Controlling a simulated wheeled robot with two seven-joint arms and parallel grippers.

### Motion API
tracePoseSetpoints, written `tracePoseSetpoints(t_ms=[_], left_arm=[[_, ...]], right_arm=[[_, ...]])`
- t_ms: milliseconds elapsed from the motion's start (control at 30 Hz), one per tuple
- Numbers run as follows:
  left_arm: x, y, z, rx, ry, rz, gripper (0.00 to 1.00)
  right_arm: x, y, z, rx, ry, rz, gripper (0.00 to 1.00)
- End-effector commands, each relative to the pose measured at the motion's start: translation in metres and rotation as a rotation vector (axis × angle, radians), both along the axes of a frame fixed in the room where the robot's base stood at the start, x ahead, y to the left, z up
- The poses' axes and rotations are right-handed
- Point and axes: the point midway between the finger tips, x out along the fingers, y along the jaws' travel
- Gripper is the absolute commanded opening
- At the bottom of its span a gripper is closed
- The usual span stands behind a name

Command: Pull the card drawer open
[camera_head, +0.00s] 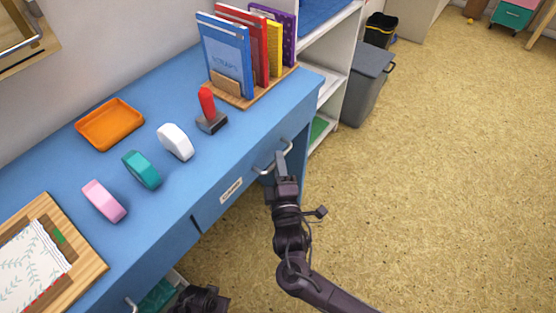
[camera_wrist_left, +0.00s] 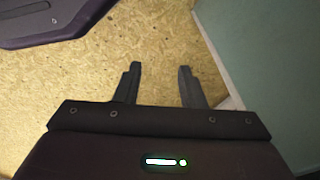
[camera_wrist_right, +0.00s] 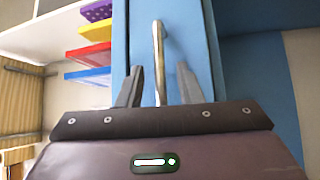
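The card drawer (camera_head: 212,207) is a blue drawer front under the desk top, with a white label (camera_head: 231,191) and a silver bar handle (camera_head: 268,160). It looks flush with the desk. My right gripper (camera_head: 281,165) is at this handle. In the right wrist view the handle (camera_wrist_right: 158,50) runs upright between the spread fingers (camera_wrist_right: 160,88), with a gap on both sides. My left gripper, partly seen at the bottom of the head view, is open and empty over the floor in the left wrist view (camera_wrist_left: 157,85).
Another handle (camera_head: 131,304) shows lower left.

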Motion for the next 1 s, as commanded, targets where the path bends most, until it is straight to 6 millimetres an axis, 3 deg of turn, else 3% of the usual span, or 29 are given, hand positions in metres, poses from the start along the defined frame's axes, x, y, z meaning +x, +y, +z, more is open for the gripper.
tracePoseSetpoints(t_ms=[200,467,700,1000], left_arm=[[0.002,-0.001,0.004,-0.001,0.002,-0.002,0.36],[0.002,-0.002,0.004,-0.001,0.002,-0.003,0.36],[0.002,-0.002,0.004,-0.001,0.002,-0.003,0.36],[0.002,-0.002,0.004,-0.001,0.002,-0.003,0.36]], right_arm=[[0.017,0.003,0.001,0.000,0.001,0.000,0.32],[0.018,0.003,0.001,0.001,0.002,0.000,0.32],[0.018,0.003,0.001,0.001,0.002,0.000,0.01],[0.018,0.003,0.001,0.000,0.003,0.000,0.00]])
